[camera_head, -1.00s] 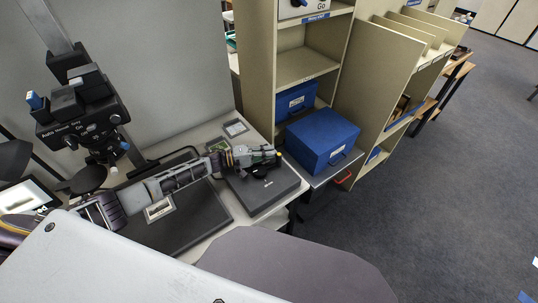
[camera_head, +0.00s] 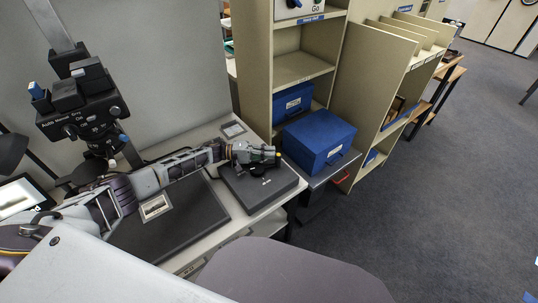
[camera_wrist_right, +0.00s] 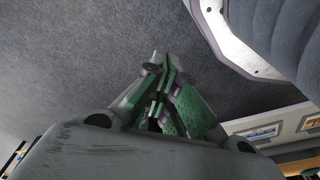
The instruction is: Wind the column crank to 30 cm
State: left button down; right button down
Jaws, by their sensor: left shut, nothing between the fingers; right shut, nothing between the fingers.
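The copy-stand column (camera_head: 48,22) rises at the back left, tilted in the picture. It carries a black camera carriage (camera_head: 82,112) with dials and a blue-tipped knob (camera_head: 36,90) on its left side. I cannot tell whether this knob is the crank, and no height reading is legible. My left gripper (camera_head: 273,155) is shut and empty, above the dark flat box at the table's right end and well right of the column. My right gripper (camera_wrist_right: 162,72) shows in the right wrist view, shut and empty, over grey carpet.
A dark baseboard (camera_head: 165,232) with a small photograph (camera_head: 155,207) lies under my left arm. The dark flat box (camera_head: 262,188) lies beside it. A blue archival box (camera_head: 318,140) sits on a low surface by the beige shelves (camera_head: 258,70). Open carpet (camera_head: 450,200) lies to the right.

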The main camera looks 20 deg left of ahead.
pick_arm(q)
jog(key=shift+s+d+r+m+g+b, duration=0.2)
jog(key=shift+s+d+m+g+b, duration=0.1)
jog(key=shift+d+m+g, duration=0.4)
pick_arm(e)
jog(key=shift+a+r, duration=0.15)
jog(key=shift+r, duration=1.2)
pick_arm(q)
jog(key=shift+a, duration=0.25)
jog(key=shift+v, duration=0.8)
jog(key=shift+n, duration=0.3)
jog(key=shift+w+f+v, duration=0.1)
jog(key=shift+f+v, duration=0.05)
jog(key=shift+v, duration=1.6)
jog(key=shift+w+f+v, duration=0.1)
jog(key=shift+f+v, duration=0.05)
jog(key=shift+v, duration=1.55)
jog(key=c, duration=2.2)
grip_release()
